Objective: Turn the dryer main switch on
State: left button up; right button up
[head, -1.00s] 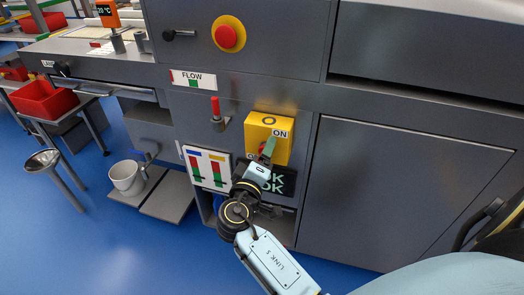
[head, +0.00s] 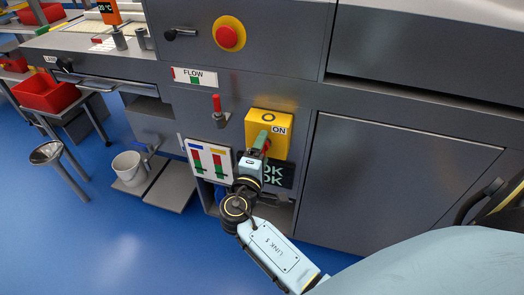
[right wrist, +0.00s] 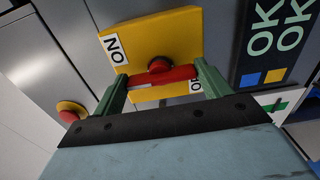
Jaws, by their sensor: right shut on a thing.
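The dryer main switch is a yellow plate (head: 257,118) on the grey machine front, with a red handle (right wrist: 165,77) on a round red hub. An ON label (head: 279,130) is on the plate's right side in the head view. A second label (right wrist: 195,86) is partly hidden by a finger in the right wrist view. My right gripper (head: 261,141) is at the switch, its green fingers (right wrist: 160,84) shut on the red handle, one on each side. The gripper covers the plate's lower part in the head view. My left gripper is not in view.
A red emergency button (head: 229,37) is above, a red-tipped valve lever (head: 217,106) left of the switch. A white bucket (head: 128,168) stands lower left. Blue floor is clear in front.

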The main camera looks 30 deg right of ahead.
jog(key=o, duration=1)
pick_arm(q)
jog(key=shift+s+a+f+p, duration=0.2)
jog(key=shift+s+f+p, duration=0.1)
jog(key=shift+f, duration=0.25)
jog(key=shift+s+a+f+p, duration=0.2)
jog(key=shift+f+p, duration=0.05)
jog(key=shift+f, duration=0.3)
pick_arm(e)
jog(key=v, duration=1.3)
jog(key=shift+s+a, duration=0.1)
jog(key=shift+s, duration=0.05)
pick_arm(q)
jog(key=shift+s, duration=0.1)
